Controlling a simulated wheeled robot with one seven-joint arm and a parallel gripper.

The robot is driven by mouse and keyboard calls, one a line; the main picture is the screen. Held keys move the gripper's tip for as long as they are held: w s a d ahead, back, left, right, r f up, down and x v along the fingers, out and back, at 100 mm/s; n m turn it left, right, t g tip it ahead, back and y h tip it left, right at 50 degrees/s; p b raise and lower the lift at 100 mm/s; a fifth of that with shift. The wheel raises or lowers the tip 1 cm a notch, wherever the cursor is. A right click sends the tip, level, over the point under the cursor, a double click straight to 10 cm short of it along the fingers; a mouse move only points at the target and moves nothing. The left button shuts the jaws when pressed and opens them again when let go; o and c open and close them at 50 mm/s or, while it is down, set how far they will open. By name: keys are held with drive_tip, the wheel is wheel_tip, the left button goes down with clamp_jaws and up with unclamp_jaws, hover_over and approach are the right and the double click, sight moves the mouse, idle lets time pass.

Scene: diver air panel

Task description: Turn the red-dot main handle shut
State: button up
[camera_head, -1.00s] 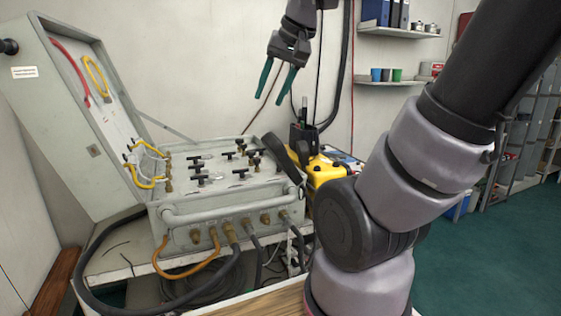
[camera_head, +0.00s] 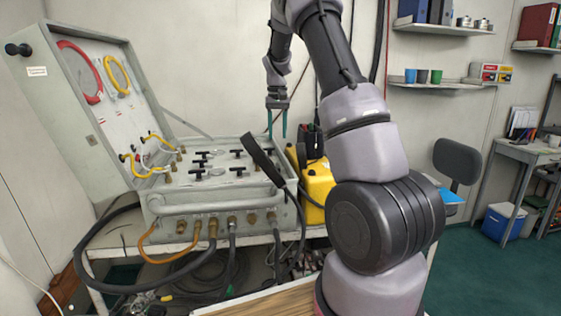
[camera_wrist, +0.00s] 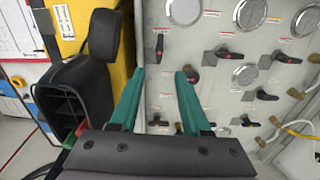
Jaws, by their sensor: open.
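The grey air panel (camera_head: 200,188) lies in its open case and carries several black T-handles and round gauges. In the wrist view, black handles stand near the right fingertip (camera_wrist: 190,75), above it (camera_wrist: 159,47) and farther right (camera_wrist: 226,54). Some seem to carry small reddish marks.
The open lid (camera_head: 85,110) with coiled hoses stands at the left. A black strap-like part (camera_head: 263,160) crosses the panel's right side. A yellow container (camera_head: 316,188) and a black bin (camera_wrist: 75,100) stand close beside the case. Hoses (camera_head: 185,275) hang at its front.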

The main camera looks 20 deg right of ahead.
sight(278, 164)
wheel_tip(278, 164, down, 11)
drive_tip(key=shift+f, duration=0.1)
idle(0.4)
clamp_jaws()
